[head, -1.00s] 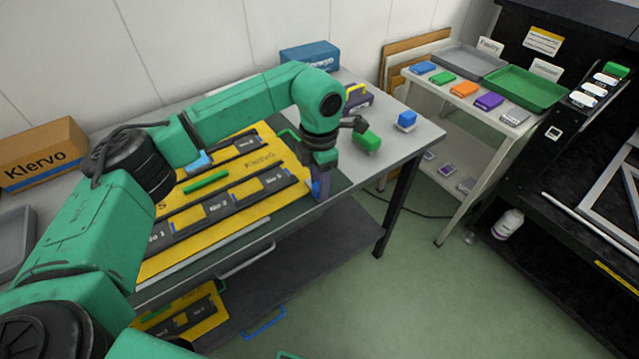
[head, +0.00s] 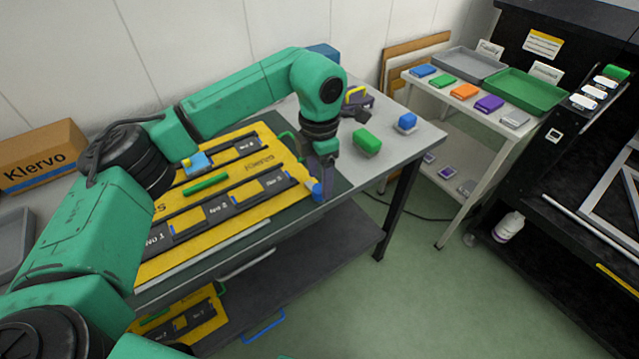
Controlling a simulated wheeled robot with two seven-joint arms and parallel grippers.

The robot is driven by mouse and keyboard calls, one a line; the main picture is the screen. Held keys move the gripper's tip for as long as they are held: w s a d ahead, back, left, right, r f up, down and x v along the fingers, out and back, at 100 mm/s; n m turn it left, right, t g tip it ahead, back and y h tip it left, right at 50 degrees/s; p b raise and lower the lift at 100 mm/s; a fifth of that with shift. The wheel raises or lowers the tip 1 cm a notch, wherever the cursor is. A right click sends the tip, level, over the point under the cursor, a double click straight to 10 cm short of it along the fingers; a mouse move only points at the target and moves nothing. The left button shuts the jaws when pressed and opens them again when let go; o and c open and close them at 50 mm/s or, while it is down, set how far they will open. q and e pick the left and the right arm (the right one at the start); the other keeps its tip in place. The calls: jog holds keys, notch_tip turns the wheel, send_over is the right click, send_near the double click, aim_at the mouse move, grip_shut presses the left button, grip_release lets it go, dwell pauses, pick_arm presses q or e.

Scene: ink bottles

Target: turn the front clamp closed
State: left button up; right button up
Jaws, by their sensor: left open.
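The yellow Klervo board (head: 262,150) lies on the dark mat of the workbench, with black strips and yellow windows. A small blue piece (head: 317,191), which looks like the front clamp, sits at the board's front right corner. My left gripper (head: 322,176) points down right beside and above this piece and is open. Its fingers partly hide the piece, so I cannot tell if they touch it or how far the clamp is turned. A green bar (head: 205,184) lies on the board. My right gripper is not in view.
A white cart (head: 450,88) with coloured blocks and trays stands to the right. A Klervo box (head: 40,155) is at the left. A shelf is below the bench.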

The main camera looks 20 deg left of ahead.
aim_at(319, 189)
pick_arm(q)
notch_tip(319, 189, up, 12)
jog(key=shift+b, duration=0.3)
